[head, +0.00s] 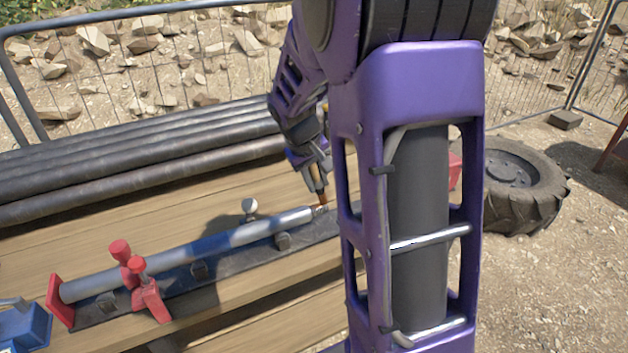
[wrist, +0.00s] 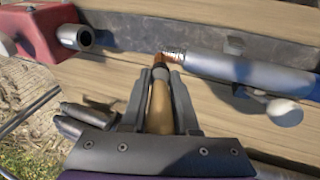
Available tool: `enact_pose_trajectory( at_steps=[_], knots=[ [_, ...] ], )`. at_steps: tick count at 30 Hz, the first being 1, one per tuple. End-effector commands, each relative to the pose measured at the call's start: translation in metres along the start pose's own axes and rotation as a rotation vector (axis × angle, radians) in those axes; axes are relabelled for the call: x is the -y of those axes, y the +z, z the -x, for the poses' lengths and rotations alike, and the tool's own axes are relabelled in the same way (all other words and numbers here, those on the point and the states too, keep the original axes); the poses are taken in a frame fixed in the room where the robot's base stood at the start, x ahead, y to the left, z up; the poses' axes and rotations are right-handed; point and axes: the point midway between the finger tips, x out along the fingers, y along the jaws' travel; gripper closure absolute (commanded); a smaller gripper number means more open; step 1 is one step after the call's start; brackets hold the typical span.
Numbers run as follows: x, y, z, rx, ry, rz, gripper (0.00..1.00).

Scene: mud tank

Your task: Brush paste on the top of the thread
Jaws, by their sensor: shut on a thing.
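A grey metal pipe (head: 190,255) lies clamped along a dark rail on the wooden bench. In the wrist view the pipe (wrist: 215,67) ends in a narrow bare-metal thread (wrist: 174,56) that points left. My gripper (head: 316,174) is shut on the wooden handle of a brush (wrist: 158,108), held just off the pipe's threaded end. In the wrist view the brown bristles (wrist: 160,66) sit right beside the thread's tip. They look close to or touching it; I cannot tell which. My fingers (wrist: 158,88) hide the handle's sides.
Red clamps (head: 148,292) hold the pipe's far-left part, and a round-headed knob (head: 250,207) stands behind it. Long dark pipes (head: 120,155) lie stacked at the back. A red block with a pipe stub (wrist: 78,37) is left of the thread. A tyre (head: 515,185) lies at right.

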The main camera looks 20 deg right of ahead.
Motion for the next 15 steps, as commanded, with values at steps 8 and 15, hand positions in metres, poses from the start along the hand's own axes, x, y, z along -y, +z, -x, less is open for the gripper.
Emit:
enact_pose_trajectory(
  at_steps=[8,15],
  knots=[
    [0.014,0.0,0.003,-0.002,-0.001,0.002,1.0],
    [0.024,0.0,0.007,0.0,-0.001,0.001,1.0]
  ],
)
